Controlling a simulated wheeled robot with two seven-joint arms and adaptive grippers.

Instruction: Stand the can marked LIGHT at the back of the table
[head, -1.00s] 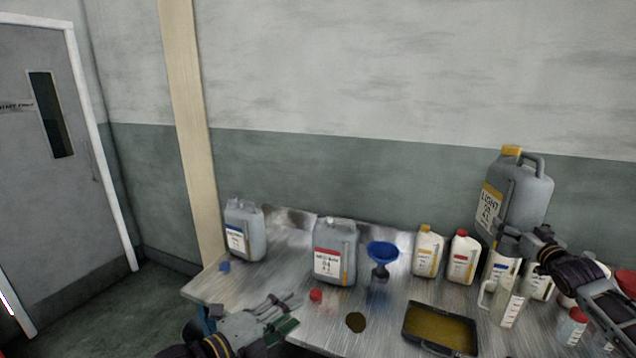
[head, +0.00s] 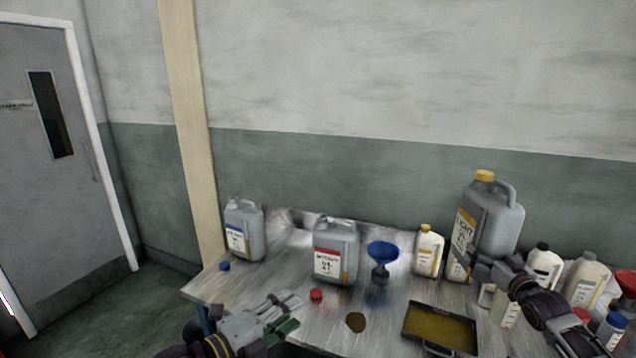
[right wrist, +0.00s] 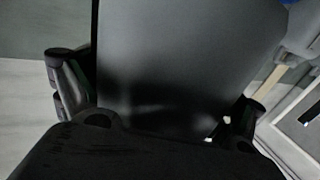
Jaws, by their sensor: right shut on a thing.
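The can marked LIGHT (head: 492,222) is grey with a yellow cap and a yellow-and-white label. In the right wrist view the can's dark side (right wrist: 180,70) fills the space between the fingers.
Two other grey cans, blue-labelled (head: 245,230) and red-labelled (head: 336,252), stand left. A blue funnel (head: 382,254), a white yellow-capped bottle (head: 428,252) and an oil tray (head: 440,328) are near. More bottles (head: 585,280) crowd the right. Loose caps (head: 316,295) lie in front.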

